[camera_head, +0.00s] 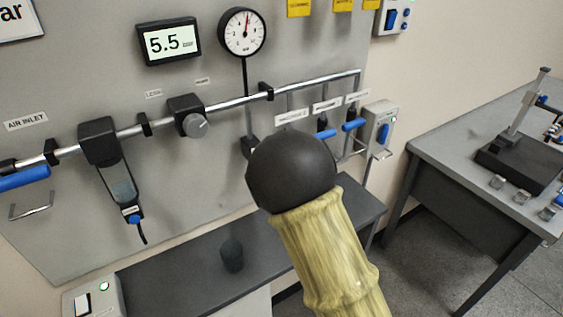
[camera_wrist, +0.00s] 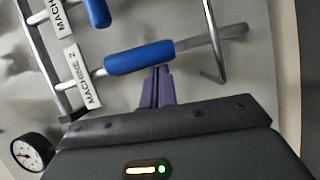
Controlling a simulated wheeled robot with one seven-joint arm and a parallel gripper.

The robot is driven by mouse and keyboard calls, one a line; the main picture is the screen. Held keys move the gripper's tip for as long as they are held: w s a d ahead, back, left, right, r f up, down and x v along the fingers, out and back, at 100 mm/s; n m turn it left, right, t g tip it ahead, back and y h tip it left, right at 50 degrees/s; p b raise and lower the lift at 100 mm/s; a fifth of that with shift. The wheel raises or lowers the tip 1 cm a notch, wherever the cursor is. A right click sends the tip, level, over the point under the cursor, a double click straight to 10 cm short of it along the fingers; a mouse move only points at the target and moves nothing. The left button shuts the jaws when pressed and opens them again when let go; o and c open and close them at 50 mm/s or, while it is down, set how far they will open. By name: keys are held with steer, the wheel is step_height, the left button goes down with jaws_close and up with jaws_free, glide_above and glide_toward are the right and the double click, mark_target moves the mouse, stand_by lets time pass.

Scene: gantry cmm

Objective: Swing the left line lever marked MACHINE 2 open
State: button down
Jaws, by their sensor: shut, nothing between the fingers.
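In the wrist view, a white label (camera_wrist: 83,75) reads MACHINE 2. Beside it is a lever with a blue sleeve handle (camera_wrist: 138,57), which looks roughly in line with a grey bar running on to the right. My gripper (camera_wrist: 157,70) is shut and empty. Its purple fingertips are just below the blue handle in the picture; whether they touch it I cannot tell. In the head view, my arm's dark, rounded part hides my gripper and part of the panel. Blue levers (camera_head: 354,124) show beyond it, but their labels are too small to read.
A neighbouring blue lever (camera_wrist: 98,12) and a bent metal rod (camera_wrist: 213,65) flank the handle in the wrist view. The head view shows a pipe (camera_head: 225,107), a pressure gauge (camera_head: 242,32), a switch box (camera_head: 381,128), a shelf (camera_head: 185,275) below and a table (camera_head: 455,140) at right.

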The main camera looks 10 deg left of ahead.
steer(key=shift+a, duration=0.1)
stand_by(0.5)
steer(key=shift+a, duration=0.25)
steer(key=s+b, duration=0.2)
steer(key=s, duration=0.9)
steer(key=shift+s+r, duration=0.15)
steer(key=shift+s, duration=0.1)
steer(key=s+d+f+m+g+h+p, duration=0.1)
steer(key=d+f+m+g+h, duration=0.15)
steer(key=d+m, duration=0.3)
steer(key=d+f+m+g+h, duration=0.1)
steer(key=d+f+m+g, duration=0.1)
steer(key=d+m+g, duration=0.3)
steer(key=s+d+m+g+h+p, duration=0.1)
steer(key=s+d+m+g, duration=0.6)
steer(key=s+d, duration=0.5)
steer(key=shift+s+d+m, duration=0.4)
steer(key=shift+s+m, duration=0.7)
steer(key=shift+m, duration=0.05)
